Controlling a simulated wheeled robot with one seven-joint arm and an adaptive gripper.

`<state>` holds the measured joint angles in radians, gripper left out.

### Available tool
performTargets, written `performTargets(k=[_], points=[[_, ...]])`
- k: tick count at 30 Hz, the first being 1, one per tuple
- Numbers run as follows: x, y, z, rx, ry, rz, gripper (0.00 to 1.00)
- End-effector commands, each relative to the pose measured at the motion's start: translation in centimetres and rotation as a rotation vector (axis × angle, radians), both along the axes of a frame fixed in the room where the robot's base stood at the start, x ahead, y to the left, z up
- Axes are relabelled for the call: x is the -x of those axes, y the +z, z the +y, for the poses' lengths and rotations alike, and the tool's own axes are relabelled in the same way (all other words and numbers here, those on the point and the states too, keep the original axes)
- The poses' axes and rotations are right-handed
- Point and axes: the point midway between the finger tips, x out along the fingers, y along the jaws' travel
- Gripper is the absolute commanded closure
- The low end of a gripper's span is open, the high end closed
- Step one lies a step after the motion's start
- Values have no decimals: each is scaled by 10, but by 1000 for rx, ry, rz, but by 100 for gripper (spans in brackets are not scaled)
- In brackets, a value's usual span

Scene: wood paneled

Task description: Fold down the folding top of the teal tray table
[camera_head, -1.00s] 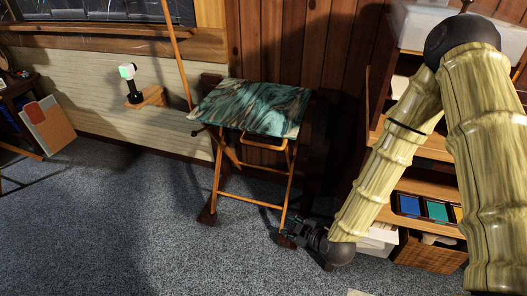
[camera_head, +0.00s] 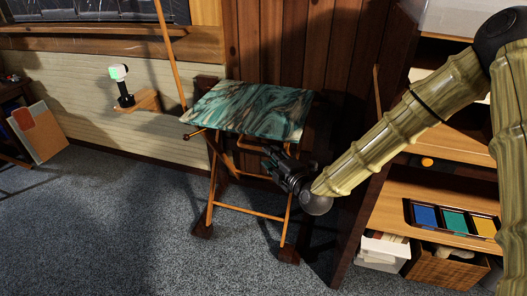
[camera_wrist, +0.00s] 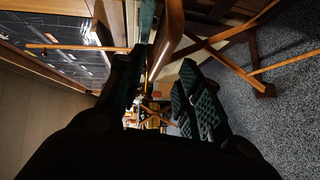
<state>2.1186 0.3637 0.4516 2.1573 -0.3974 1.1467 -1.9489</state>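The teal tray table has a marbled teal and brown top (camera_head: 250,108), which lies flat, on crossed orange-brown wooden legs (camera_head: 213,180). My gripper (camera_head: 270,160) is just below the front right part of the top, in front of the upper legs. In the wrist view, my gripper's fingers (camera_wrist: 160,88) are apart with a visible gap. A wooden bar (camera_wrist: 170,32) of the table and a thin teal edge (camera_wrist: 147,20) lie just beyond the fingertips, near the left finger. I cannot tell whether the finger touches them.
A wooden shelf unit (camera_head: 440,190) with colored bins and a basket (camera_head: 447,268) stands close on the right, beside my arm. A thin wooden pole (camera_head: 170,55) rises behind the table. A small white and black device (camera_head: 122,85) stands at the left wall. The carpet (camera_head: 110,235) in front is clear.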

Motion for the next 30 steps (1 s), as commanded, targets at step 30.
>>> performTargets(k=[30], points=[[-54, -9, 27, -1, -2, 1, 96]])
